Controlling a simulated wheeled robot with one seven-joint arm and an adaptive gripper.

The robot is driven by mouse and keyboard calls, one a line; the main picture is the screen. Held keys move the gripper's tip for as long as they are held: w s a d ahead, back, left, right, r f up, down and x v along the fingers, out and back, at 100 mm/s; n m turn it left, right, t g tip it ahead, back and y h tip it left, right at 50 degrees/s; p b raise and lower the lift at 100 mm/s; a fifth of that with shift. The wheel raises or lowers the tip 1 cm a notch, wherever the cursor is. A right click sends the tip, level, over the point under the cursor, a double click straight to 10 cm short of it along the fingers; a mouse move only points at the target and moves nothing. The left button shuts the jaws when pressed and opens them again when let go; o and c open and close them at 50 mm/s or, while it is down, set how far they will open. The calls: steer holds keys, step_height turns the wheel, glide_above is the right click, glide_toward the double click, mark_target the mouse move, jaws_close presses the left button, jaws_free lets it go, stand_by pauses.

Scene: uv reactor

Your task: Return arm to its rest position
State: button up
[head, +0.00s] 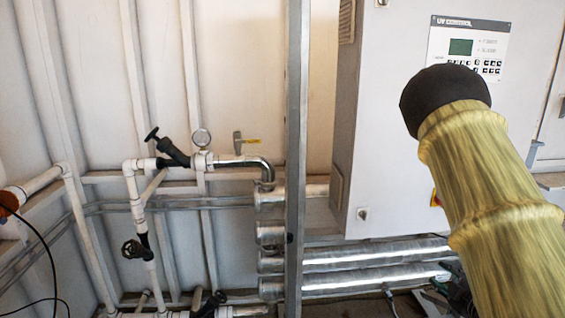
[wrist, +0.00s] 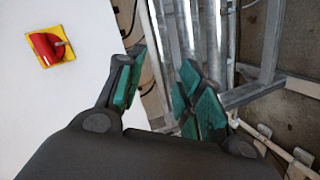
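My gripper (wrist: 160,85) shows in the wrist view with its two green-padded fingers spread apart and nothing between them. In the head view my arm, in a yellowish sleeve with a black joint, rises at the right in front of the control cabinet (head: 390,125). A small part of my gripper may show at the lower right edge of the head view, mostly hidden by the sleeve. In the wrist view a red rotary switch (wrist: 45,47) on a yellow plate sits on the white cabinet face, left of the fingers and apart from them.
A UV control panel (head: 466,45) is on the cabinet, close behind my arm. A vertical metal post (head: 296,150) stands left of the cabinet. Shiny steel tubes (head: 360,252) run below it.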

steer(key=s+a+f+m+g+p, duration=0.1)
steer(key=s+a+f+m+g, duration=0.2)
steer(key=f, duration=0.4)
steer(key=s+a+f+m+g, duration=0.1)
steer(key=s+a+f, duration=0.2)
steer(key=s+f, duration=0.3)
steer(key=s+a+f+m+g+p, duration=0.1)
steer(key=s+a+f+m+g, duration=0.2)
steer(key=s, duration=0.7)
steer(key=s+a+f+m+g+p, duration=0.1)
steer(key=s+a+f+g, duration=0.3)
steer(key=s+a+f, duration=0.4)
steer(key=s+a+f+m+g+p, duration=0.1)
steer(key=s+a+f+m+g, duration=0.2)
steer(key=s, duration=0.8)
steer(key=a+f+m, duration=0.1)
steer(key=a+f, duration=0.1)
steer(key=a, duration=0.1)
steer(key=shift+s+f+m+y+p, duration=0.25)
steer(key=shift+s+m+y+p, duration=0.05)
steer(key=shift+p, duration=0.05)
steer(key=shift+c, duration=1)
